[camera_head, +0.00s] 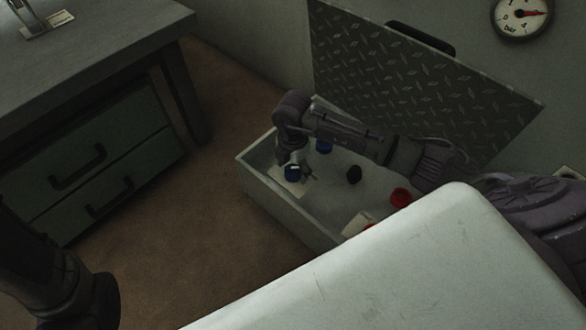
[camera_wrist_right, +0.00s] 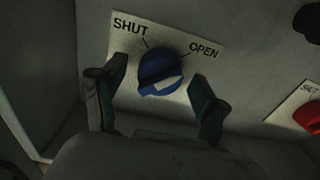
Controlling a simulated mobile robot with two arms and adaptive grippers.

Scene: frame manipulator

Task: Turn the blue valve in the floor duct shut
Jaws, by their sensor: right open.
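The blue valve (camera_head: 291,173) is a round knob at the left end of the floor duct (camera_head: 262,190). In the right wrist view the blue valve (camera_wrist_right: 158,70) sits on a white plate (camera_wrist_right: 183,42) marked SHUT at upper left and OPEN at upper right. A pale patch shows on the knob's lower right; I cannot tell where the knob points. My right gripper (camera_head: 298,173) is at the valve. In the right wrist view its open fingers (camera_wrist_right: 161,86) stand on either side of the knob, with visible gaps. My left gripper is out of view.
The raised tread-plate lid (camera_head: 415,85) stands behind. A drawer bench (camera_head: 100,150) is at left. A pale surface (camera_head: 400,280) fills the lower right.

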